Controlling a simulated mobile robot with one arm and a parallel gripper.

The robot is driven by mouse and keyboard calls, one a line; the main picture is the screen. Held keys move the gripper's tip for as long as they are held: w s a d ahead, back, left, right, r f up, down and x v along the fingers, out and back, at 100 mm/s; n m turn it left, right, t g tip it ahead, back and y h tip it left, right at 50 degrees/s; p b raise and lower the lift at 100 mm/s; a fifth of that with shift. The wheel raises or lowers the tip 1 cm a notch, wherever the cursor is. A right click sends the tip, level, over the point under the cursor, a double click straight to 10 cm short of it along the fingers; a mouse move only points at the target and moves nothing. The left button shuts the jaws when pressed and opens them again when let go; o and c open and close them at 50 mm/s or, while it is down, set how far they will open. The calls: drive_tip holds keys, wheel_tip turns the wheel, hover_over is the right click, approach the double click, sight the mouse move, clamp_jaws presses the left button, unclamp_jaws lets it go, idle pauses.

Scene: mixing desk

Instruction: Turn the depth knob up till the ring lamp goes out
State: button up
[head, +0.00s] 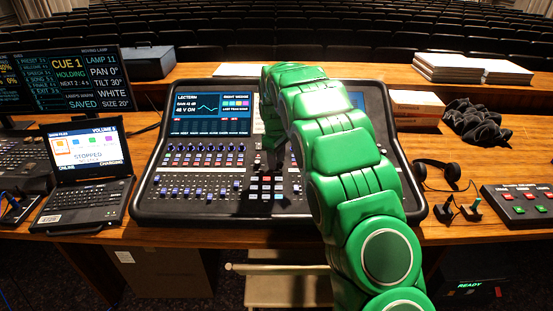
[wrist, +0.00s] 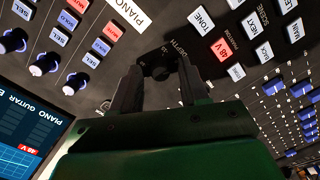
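The depth knob (wrist: 158,66) is a small dark round knob on the mixing desk panel, beside a DEPTH label in the wrist view. The fingertips of my gripper (wrist: 160,76) are on both sides of the knob, which fills the gap between them. My gripper looks shut on it. No lit ring shows around the knob; its edge is partly hidden by the fingers. In the head view my gripper (head: 273,150) reaches down to the middle of the mixing desk (head: 220,208), and my green arm hides the knob.
In the wrist view a lit red 48 V button (wrist: 221,48), a TONE button (wrist: 201,20) and dark knobs (wrist: 44,63) lie close around. A laptop (head: 85,170) stands left of the desk; headphones (head: 437,170) and a button box (head: 520,203) lie to the right.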

clamp_jaws()
drive_tip(key=shift+m, duration=0.3)
drive_tip(key=m, duration=0.5)
drive_tip(key=shift+d+y, duration=0.1)
drive_tip(key=shift+y, duration=0.2)
drive_tip(key=m, duration=0.6)
idle(0.3)
drive_tip(key=shift+o, duration=0.7)
unclamp_jaws()
